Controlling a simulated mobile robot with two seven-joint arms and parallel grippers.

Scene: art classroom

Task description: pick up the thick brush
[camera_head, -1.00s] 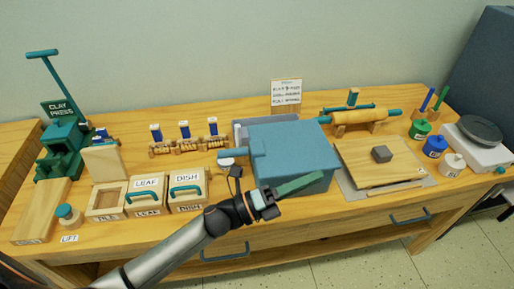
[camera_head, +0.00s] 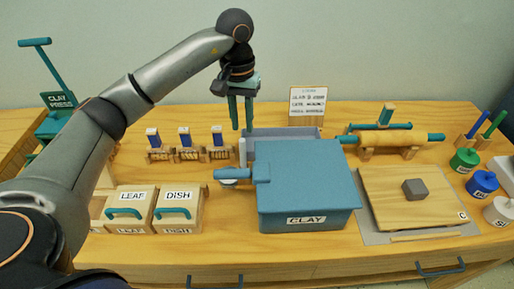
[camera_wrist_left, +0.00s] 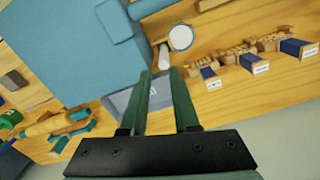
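I cannot make out a clear thick brush. Two upright sticks, one blue (camera_head: 479,123) and one green (camera_head: 496,123), stand in a wooden holder (camera_head: 466,141) at the far right of the head view; I cannot tell whether either is a brush. My left gripper (camera_head: 242,128) points down above the table's back part, left of the sign and far from those sticks. My right gripper is out of view.
A blue clay box (camera_head: 305,185) fills the middle. A board (camera_head: 400,210) with a grey block (camera_head: 415,189) and a rolling pin (camera_head: 390,139) lie right of it. Leaf and dish boxes (camera_head: 178,209) stand left, near small blue-labelled stands (camera_head: 185,153). Paint pots (camera_head: 482,183) stand right.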

